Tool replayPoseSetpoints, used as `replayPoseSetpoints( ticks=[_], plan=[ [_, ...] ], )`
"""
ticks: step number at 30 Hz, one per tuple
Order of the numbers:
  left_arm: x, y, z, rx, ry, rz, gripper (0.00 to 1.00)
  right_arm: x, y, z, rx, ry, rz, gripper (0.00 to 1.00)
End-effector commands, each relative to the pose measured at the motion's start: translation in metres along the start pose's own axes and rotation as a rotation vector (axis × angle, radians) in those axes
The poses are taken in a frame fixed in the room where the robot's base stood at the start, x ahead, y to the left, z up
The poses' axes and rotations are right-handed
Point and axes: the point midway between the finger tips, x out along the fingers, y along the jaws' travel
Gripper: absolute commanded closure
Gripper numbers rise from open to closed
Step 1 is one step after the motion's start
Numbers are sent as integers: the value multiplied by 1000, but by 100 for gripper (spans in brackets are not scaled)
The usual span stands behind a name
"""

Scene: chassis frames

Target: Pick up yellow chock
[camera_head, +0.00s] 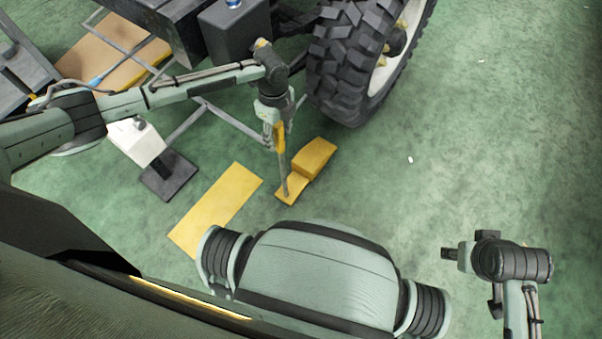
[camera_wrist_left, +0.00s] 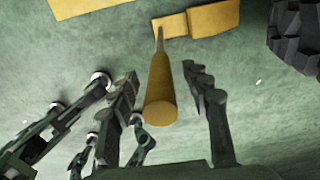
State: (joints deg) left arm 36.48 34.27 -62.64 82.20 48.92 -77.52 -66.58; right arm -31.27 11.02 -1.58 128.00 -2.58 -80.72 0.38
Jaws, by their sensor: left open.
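The yellow chock (camera_head: 314,158) lies on the green floor near the big tyre, a taller block with a lower part in front. A thin grey rod rises from the low part to a yellow cylindrical grip (camera_head: 280,138). In the left wrist view the chock (camera_wrist_left: 212,18) is at the top and the grip (camera_wrist_left: 161,100) stands in the middle. My left gripper (camera_head: 276,122) is open, pointing down, with its fingers on either side of the grip. A gap shows on both sides in the wrist view (camera_wrist_left: 158,74).
The black tyre (camera_head: 345,65) stands just behind the chock. A flat yellow plate (camera_head: 215,208) lies to the left on the floor, with a dark square base (camera_head: 168,176) beyond it. The chassis frame (camera_head: 172,30) is behind. The floor to the right is clear.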

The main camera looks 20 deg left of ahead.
Motion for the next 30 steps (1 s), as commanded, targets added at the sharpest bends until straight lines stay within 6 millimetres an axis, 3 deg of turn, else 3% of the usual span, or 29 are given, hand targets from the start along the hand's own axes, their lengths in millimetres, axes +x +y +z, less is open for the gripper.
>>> replayPoseSetpoints(
  ticks=[9,21,30],
  plan=[
    [8,0,-1,1,1,-1,52,-7,-1,-1,5,4,-1,53],
    [8,0,0,0,1,-1,100,-6,-1,-3,7,7,-1,53],
    [8,0,0,0,1,0,100,-6,0,-3,8,9,-1,53]
  ],
)
